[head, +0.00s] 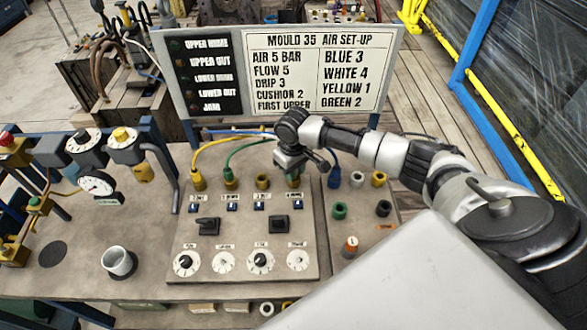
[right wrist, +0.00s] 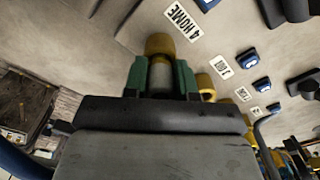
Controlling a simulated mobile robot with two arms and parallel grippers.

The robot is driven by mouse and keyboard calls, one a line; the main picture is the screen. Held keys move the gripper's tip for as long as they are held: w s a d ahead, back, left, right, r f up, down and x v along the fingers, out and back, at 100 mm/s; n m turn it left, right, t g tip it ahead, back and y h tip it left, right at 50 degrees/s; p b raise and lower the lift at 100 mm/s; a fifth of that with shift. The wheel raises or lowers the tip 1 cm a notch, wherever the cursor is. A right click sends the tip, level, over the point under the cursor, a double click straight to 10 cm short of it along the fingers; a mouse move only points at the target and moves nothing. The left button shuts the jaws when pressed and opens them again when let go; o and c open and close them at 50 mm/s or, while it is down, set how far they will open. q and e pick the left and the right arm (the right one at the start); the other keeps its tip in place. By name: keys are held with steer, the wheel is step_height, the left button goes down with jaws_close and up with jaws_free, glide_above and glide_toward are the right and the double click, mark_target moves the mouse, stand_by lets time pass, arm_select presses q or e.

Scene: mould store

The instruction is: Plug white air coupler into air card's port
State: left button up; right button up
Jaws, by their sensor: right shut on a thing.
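My right gripper (head: 291,168) is over the port at the right end of the brass port row on the panel. In the right wrist view its green fingertips (right wrist: 160,78) are shut on a pale grey-white piece, the white coupler (right wrist: 160,82), mostly hidden. Its end meets or lines up with the brass port (right wrist: 159,44) beside the label "4 HOME"; I cannot tell whether it is seated. The card (head: 276,72) reads "WHITE 4". My left gripper is not in view.
A yellow coupler (head: 199,180) and a green coupler (head: 231,178) stand in the two left ports. The third port (head: 262,182) looks empty. A blue coupler (head: 334,177) stands right of my gripper among coloured holders. A cup (head: 119,262) and switches (head: 208,226) are nearer.

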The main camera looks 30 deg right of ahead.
steer(key=shift+s+f, duration=0.15)
steer(key=shift+f, duration=0.3)
stand_by(0.6)
